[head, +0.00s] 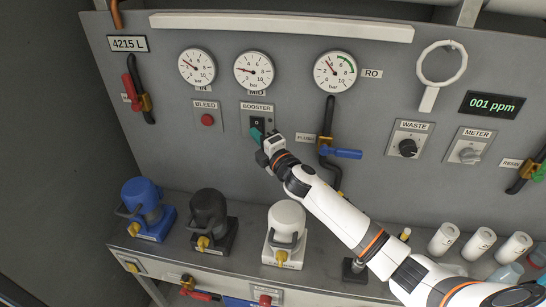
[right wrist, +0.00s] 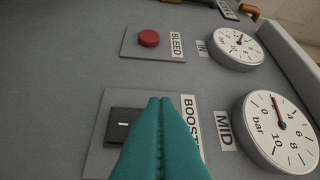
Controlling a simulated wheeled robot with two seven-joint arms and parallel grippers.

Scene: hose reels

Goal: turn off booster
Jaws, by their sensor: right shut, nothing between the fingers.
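The booster switch (head: 257,122) is a black rocker on a grey plate under the label BOOSTER, in the middle of the wall panel. In the right wrist view the dark rocker (right wrist: 122,124) shows a white line mark and is partly hidden by my fingers. My right gripper (head: 257,134) has teal fingers at the lower part of the switch. In the right wrist view its fingers (right wrist: 160,103) are shut together and empty, in front of the booster plate (right wrist: 98,160). I cannot tell whether they touch the rocker. My left gripper is not in view.
A red BLEED button (head: 207,120) sits left of the switch. Pressure gauges (head: 254,70) are above. A blue-handled valve (head: 342,153) is to the right, near my right arm. Blue, black and white pumps (head: 286,226) stand on the shelf below.

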